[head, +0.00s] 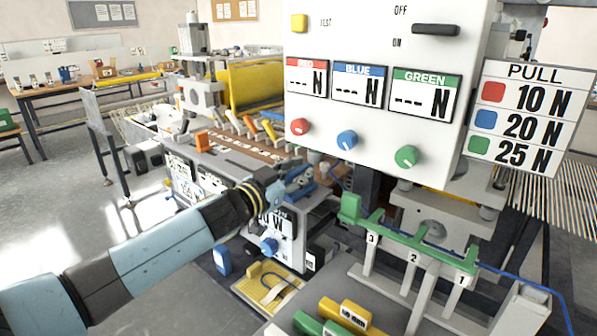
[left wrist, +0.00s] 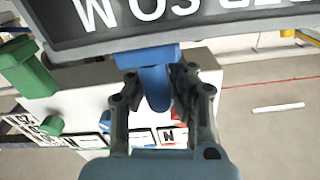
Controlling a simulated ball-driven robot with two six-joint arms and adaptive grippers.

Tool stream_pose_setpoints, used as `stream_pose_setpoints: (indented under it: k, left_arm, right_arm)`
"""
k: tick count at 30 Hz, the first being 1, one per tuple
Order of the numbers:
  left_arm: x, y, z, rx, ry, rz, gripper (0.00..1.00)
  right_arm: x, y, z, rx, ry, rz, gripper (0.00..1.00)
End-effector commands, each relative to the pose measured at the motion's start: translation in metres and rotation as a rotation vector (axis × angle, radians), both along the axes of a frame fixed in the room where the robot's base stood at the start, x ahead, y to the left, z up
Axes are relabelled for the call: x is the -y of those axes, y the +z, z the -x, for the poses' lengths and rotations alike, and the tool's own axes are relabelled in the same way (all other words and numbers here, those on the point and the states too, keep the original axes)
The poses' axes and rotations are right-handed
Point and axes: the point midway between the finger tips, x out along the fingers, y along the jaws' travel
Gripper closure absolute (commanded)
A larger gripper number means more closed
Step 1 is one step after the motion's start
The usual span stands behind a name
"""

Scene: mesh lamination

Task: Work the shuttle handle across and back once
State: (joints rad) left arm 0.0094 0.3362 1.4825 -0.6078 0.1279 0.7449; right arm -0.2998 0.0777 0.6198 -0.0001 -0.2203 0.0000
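A blue handle (left wrist: 155,88) with a wider blue block at its root fills the space between my left fingers in the left wrist view. My left gripper (left wrist: 157,80) has a dark finger against each side of it and looks shut on it. In the head view my left gripper (head: 297,187) is beside blue parts at the front of the grey loom-like machine (head: 210,160), left of the white panel. The wrist and fingers hide much of the handle there. I cannot confirm from its shape that it is the shuttle handle. My right gripper is not in view.
A white panel (head: 385,40) with red, blue and green knobs hangs at the right, by a PULL sign (head: 528,115). Below are a green rail (head: 420,240) over numbered posts and a yellow tray (head: 268,288). Open floor (head: 60,200) lies to the left.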

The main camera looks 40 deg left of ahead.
Motion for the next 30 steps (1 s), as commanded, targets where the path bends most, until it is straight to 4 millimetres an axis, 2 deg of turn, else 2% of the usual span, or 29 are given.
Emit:
stream_pose_setpoints:
  k: [12,17,23,30]
  left_arm:
    - [-0.001,0.0,0.0,0.0,0.0,0.0,1.0]
    - [-0.01,0.0,-0.001,0.0,0.0,-0.003,1.0]
    - [-0.049,-0.001,-0.004,0.0,0.002,-0.006,1.0]
    - [-0.123,-0.001,-0.008,0.0,0.004,-0.006,1.0]
  right_arm:
    - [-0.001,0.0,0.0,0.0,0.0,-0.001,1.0]
    - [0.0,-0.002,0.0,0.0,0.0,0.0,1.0]
    - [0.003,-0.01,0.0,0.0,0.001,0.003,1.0]
    - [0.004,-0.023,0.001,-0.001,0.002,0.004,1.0]
